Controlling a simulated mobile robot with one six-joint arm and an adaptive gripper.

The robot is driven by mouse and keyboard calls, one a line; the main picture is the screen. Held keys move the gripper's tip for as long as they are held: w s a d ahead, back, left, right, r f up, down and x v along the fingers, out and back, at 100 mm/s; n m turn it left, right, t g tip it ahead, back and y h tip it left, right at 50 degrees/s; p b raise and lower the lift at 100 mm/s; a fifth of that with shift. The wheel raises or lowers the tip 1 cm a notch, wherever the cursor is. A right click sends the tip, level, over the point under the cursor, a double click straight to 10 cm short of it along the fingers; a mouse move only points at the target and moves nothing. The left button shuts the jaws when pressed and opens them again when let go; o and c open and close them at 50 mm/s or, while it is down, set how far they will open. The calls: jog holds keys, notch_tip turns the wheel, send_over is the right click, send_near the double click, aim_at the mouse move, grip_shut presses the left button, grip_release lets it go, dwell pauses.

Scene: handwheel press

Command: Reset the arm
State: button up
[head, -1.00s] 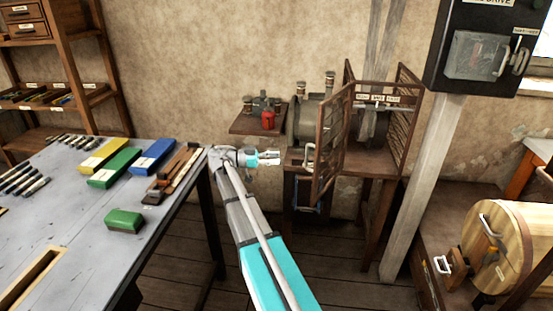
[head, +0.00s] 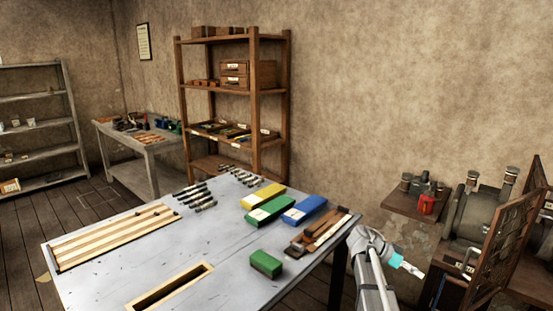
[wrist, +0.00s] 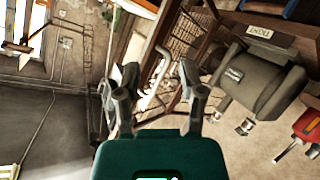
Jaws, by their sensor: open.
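My arm (head: 372,270) is at the lower right of the head view, past the right edge of the grey table. My gripper (head: 413,268) points right, toward the brown-framed machine. In the wrist view the two dark fingers of my gripper (wrist: 160,78) are spread apart with nothing between them. In the wrist view the drum (wrist: 258,85) lies beyond and right of the fingers. I cannot tell the exact gap to the guard.
The grey table (head: 110,285) holds yellow, green and blue boxes, a green block (head: 266,264), several dark-and-white rods and a slatted wooden tray (head: 115,238). A wooden rack (head: 285,100) stands behind the table.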

jog(key=s+a+f+n+t+y+p, duration=0.1)
jog(key=s+a+n+y+p, duration=0.1)
jog(key=a, duration=0.6)
jog(key=s+a+f+n+t+y+p, duration=0.1)
jog(key=s+a+n+t+y+p, duration=0.1)
jog(key=s+a+n+y, duration=0.3)
jog(key=s+a+f+n+t+y+p, duration=0.1)
jog(key=s+a+n+t+y+p, duration=0.1)
jog(key=a+n, duration=0.7)
jog(key=s+a+y+p, duration=0.1)
jog(key=s+a+y, duration=0.1)
jog(key=y, duration=0.1)
jog(key=shift+s+a+f+n, duration=0.25)
jog(key=shift+a+f+n, duration=0.05)
jog(key=shift+n, duration=0.1)
notch_tip(320, 180, down, 44)
jog(key=b, duration=4.4)
